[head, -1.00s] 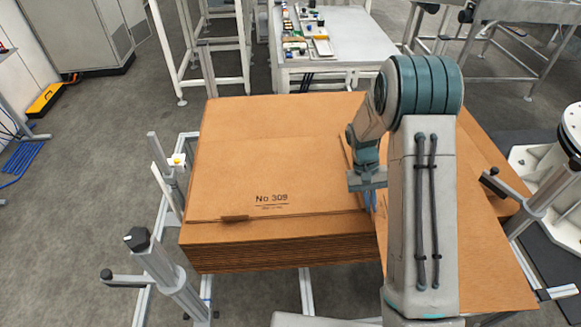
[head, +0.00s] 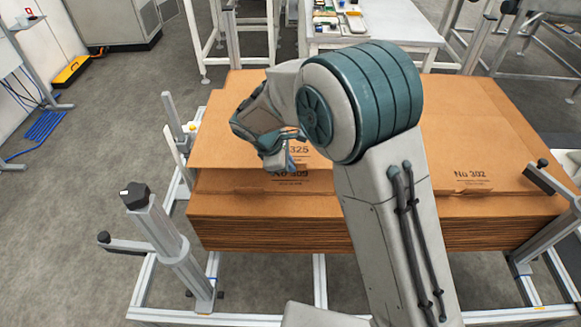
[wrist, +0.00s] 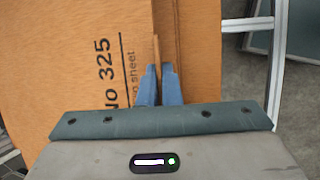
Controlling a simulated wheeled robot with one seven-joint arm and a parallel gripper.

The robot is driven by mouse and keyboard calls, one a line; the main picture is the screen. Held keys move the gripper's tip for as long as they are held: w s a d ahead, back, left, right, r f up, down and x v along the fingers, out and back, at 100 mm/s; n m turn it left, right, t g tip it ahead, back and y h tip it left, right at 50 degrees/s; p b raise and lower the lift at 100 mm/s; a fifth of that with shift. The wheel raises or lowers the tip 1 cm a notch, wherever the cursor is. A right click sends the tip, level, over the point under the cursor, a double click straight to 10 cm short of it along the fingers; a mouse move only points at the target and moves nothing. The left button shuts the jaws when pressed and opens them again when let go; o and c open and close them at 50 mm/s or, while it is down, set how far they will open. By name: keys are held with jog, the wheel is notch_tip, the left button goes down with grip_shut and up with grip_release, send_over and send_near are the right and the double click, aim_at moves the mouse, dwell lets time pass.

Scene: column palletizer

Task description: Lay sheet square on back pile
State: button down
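A brown cardboard sheet marked No 325 (head: 222,148) is over the left pile, its front edge set back from the pile's front edge. My gripper (head: 288,165) is at that front edge, near the printed label. In the wrist view the sheet (wrist: 65,50) fills the left, and the blue fingers (wrist: 159,72) are closed on a thin strip at its edge. The left pile (head: 235,208) shows a partly hidden label, No 309. The right pile (head: 445,115) is marked No 302. My arm hides the join between the piles. I cannot tell whether the sheet rests fully on the pile.
Grey posts stand at the left front corner (head: 165,250), left side (head: 180,130) and right front corner (head: 545,230) of the piles. A white table with small parts (head: 385,25) stands behind. Open floor (head: 60,240) lies at the left.

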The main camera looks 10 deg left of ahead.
jog(key=shift+f+b, duration=2.4)
jog(key=shift+f, duration=1.05)
jog(key=shift+d+f+b, duration=0.1)
jog(key=shift+f+b, duration=1)
jog(key=shift+f, duration=0.3)
jog(key=c, duration=1.5)
grip_release()
jog(key=shift+c, duration=0.2)
jog(key=v, duration=1.4)
jog(key=s+d+r+m+g+y, duration=0.1)
jog(key=s+d+r+m, duration=0.3)
jog(key=d, duration=0.7)
jog(key=w+d+r+m+g+y, duration=0.1)
jog(key=d+r+m, duration=0.1)
jog(key=d+m, duration=0.65)
jog(key=s+d+m+t+y, duration=0.1)
jog(key=s+d+m, duration=0.7)
jog(key=s+d, duration=0.3)
jog(key=d+f, duration=0.1)
jog(key=d, duration=0.2)
jog(key=shift+s+d+y+p, duration=0.3)
jog(key=shift+s+y+p, duration=0.1)
